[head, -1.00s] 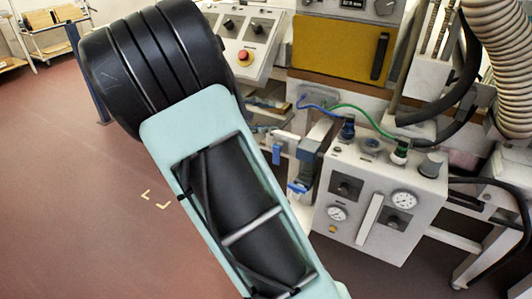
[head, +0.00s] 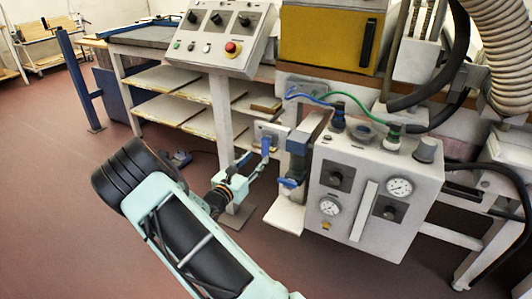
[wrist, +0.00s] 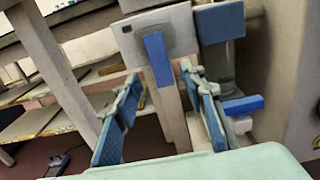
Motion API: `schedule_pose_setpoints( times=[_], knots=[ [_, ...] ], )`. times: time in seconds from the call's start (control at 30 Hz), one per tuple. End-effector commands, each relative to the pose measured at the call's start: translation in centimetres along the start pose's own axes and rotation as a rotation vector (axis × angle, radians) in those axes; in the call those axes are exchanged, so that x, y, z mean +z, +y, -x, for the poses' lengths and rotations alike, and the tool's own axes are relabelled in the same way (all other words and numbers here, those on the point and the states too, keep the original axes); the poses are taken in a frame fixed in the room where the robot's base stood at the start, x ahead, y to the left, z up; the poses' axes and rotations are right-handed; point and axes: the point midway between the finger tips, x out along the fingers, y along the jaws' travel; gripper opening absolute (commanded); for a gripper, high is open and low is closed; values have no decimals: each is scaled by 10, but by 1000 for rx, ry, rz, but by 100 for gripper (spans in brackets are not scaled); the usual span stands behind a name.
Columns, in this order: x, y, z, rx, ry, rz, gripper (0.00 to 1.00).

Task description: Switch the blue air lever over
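A blue lever (head: 266,146) on a light grey plate (head: 272,130) hangs nearly straight down, left of the grey control box. In the wrist view the blue lever (wrist: 158,60) stands ahead, between the fingertips in the picture. My gripper (head: 248,168) is open, its two blue-padded fingers apart. In the wrist view my gripper (wrist: 160,78) shows a clear gap with nothing held; I cannot tell whether the lever's lower end is between the pads. A second blue handle (head: 290,183) lies about level, right of the lever; it also shows in the wrist view (wrist: 243,105).
The grey box (head: 375,190) with gauges and knobs stands close on the right. A white post (head: 222,120) and shelves (head: 165,80) are on the left. Blue and green hoses (head: 345,95) run above.

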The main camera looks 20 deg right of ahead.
Motion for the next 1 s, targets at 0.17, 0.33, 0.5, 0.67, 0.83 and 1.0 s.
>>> schedule_pose_setpoints(
  times=[0.17, 0.33, 0.5, 0.67, 0.83, 1.0],
  knots=[
    [-3, -1, -36, -4, 0, -4, 38],
    [-2, -1, -61, -3, 1, -3, 38],
    [-1, 0, -72, -1, 0, -3, 38],
    [0, 0, -74, -1, 1, -2, 38],
    [0, 0, -74, -1, 1, -2, 33],
    [0, 0, -74, -1, 1, -2, 15]
  ],
)
